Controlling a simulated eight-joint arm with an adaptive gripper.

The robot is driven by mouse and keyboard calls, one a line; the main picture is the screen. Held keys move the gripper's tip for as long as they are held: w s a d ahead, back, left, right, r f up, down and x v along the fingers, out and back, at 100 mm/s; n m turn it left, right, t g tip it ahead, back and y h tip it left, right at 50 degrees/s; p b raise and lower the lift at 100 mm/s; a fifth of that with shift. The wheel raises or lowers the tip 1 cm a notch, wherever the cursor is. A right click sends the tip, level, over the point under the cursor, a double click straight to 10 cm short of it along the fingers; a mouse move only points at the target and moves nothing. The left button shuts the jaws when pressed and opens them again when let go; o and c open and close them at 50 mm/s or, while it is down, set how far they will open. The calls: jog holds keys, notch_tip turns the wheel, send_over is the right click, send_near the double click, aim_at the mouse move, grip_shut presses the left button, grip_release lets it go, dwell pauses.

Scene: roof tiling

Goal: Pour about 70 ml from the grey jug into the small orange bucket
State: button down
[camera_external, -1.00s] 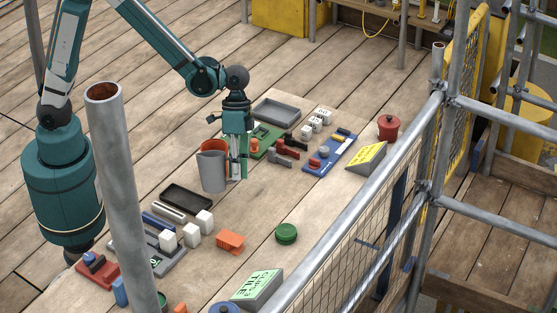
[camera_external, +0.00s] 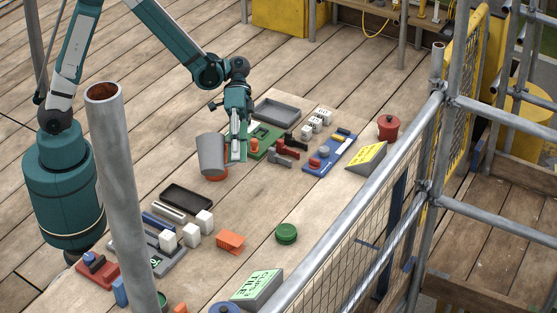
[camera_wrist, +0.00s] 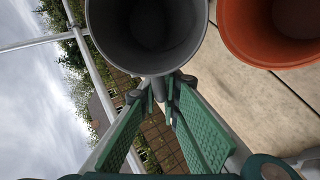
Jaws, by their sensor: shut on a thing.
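I cannot make out a stream or any liquid level. My gripper (camera_external: 238,154) is shut on the jug at its right side; the fingers (camera_wrist: 162,88) meet at its near wall.
A black tray (camera_external: 187,198), white blocks (camera_external: 204,222) and an orange block (camera_external: 230,241) lie in front. A grey tray (camera_external: 277,111), a green board (camera_external: 263,137) and a blue board (camera_external: 330,152) lie right of my gripper. Bare planks surround the green lid (camera_external: 286,233).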

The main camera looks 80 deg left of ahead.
jog(key=shift+a+f+h+b, duration=0.1)
jog(key=shift+f+h+b, duration=0.15)
jog(key=shift+h+b, duration=0.2)
jog(key=shift+a+r+g+h+b, duration=0.1)
jog(key=shift+r+g+h+b, duration=0.2)
jog(key=shift+r+h+b, duration=0.45)
jog(key=shift+w+a+f, duration=0.1)
jog(key=shift+a+f, duration=0.05)
jog(key=shift+a, duration=0.05)
jog(key=shift+a, duration=0.25)
jog(key=shift+a, duration=0.1)
jog(key=shift+a+h+b, duration=0.4)
jog(key=shift+h+b, duration=0.1)
jog(key=shift+w+d+r, duration=0.1)
jog(key=shift+d+r, duration=0.05)
jog(key=shift+r, duration=0.15)
jog(key=shift+d, duration=0.3)
jog(key=shift+a+r+h+b, duration=0.15)
jog(key=shift+h+b, duration=0.25)
jog(key=shift+b, duration=0.15)
